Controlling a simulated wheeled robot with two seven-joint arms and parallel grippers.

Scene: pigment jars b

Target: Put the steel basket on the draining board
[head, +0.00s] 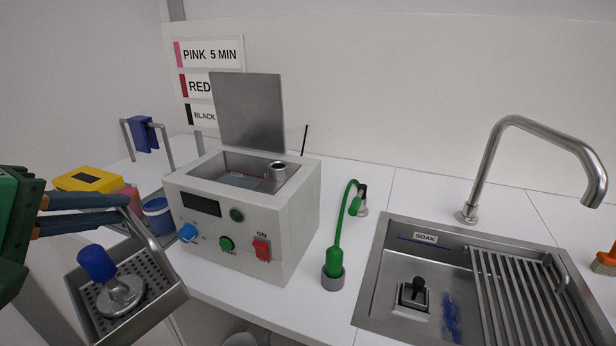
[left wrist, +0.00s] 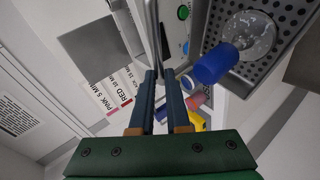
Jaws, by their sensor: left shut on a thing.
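The steel basket (head: 171,299) is a perforated metal tray with a raised handle, at the lower left in the head view. In the left wrist view the fingers (left wrist: 158,76) close on the handle bar, with the basket (left wrist: 296,43) at the upper right. The draining board (head: 519,287) is a slatted metal rack at the right of the sink. My right gripper is not in view.
The white machine (head: 269,230) with a raised lid stands between basket and sink. A green hose-like tool (head: 338,235) stands beside it. The sink (head: 383,290) holds a black-knobbed piece; the faucet (head: 490,165) arches behind. A brush (head: 604,263) lies right. The draining board's slats are bare.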

